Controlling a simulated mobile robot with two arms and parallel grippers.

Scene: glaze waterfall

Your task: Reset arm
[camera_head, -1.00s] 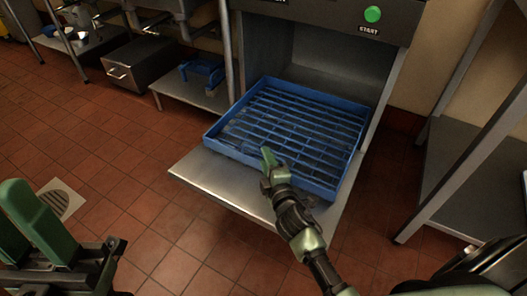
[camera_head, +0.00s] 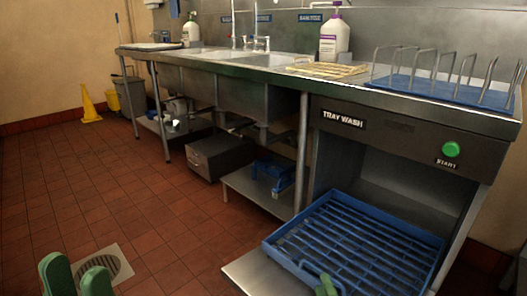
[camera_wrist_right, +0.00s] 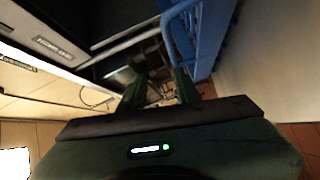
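My left gripper (camera_head: 75,264) is at the bottom left of the head view. Its two green fingers stand apart, with nothing seen between them. My right gripper (camera_head: 325,284) shows only as a green fingertip at the bottom edge of the head view, in front of the blue tray rack (camera_head: 345,262). In the right wrist view the right gripper (camera_wrist_right: 158,84) has its two green fingers apart, with no object seen held between them. The blue rack (camera_wrist_right: 210,35) is close behind the right finger there; whether they touch is unclear. Both arms are mostly hidden.
The tray wash machine (camera_head: 400,140) stands open at the right, with the rack on its lowered metal door (camera_head: 255,275). A steel counter (camera_head: 215,65) with sinks runs along the wall. A yellow floor sign (camera_head: 90,105) stands far left.

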